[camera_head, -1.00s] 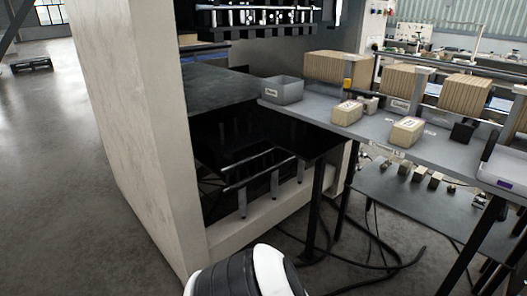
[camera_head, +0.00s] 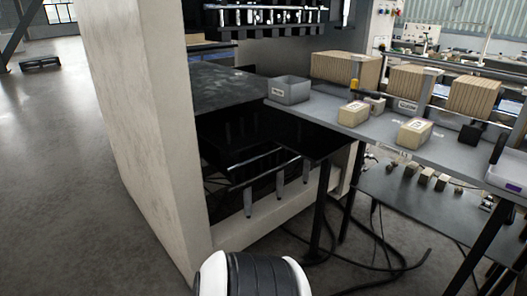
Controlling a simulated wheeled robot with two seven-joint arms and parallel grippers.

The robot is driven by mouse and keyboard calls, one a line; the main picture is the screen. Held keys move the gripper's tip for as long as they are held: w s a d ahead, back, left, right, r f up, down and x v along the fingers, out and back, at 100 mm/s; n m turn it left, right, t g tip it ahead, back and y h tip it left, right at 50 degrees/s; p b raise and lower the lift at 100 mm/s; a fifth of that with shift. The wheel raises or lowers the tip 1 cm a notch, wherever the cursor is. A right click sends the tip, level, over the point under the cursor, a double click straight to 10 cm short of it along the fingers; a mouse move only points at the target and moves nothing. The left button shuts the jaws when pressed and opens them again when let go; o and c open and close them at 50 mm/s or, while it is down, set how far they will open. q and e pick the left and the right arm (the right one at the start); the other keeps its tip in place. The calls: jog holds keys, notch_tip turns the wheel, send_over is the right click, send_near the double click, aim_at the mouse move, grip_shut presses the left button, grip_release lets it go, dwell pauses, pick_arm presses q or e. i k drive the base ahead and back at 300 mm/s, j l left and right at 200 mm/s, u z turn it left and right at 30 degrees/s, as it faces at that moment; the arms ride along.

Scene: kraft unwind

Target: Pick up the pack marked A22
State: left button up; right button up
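Two small kraft packs with white labels lie on the grey shelf (camera_head: 378,138). One pack (camera_head: 353,114) is nearer the grey bin, and the other pack (camera_head: 414,133) is further right. The label print is too small to read, so I cannot tell which is marked A22. Neither of my grippers is in view. Only a rounded white and black part of my own body shows at the bottom edge, well apart from the packs.
A grey open bin (camera_head: 289,90) stands at the shelf's left end. Large kraft stacks (camera_head: 345,68) line the back. A white tray (camera_head: 508,172) sits at the right. A pale machine column (camera_head: 145,140) stands left. Cables (camera_head: 385,268) lie on the floor below.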

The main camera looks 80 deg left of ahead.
aim_at(351, 115)
jog(key=u, duration=2)
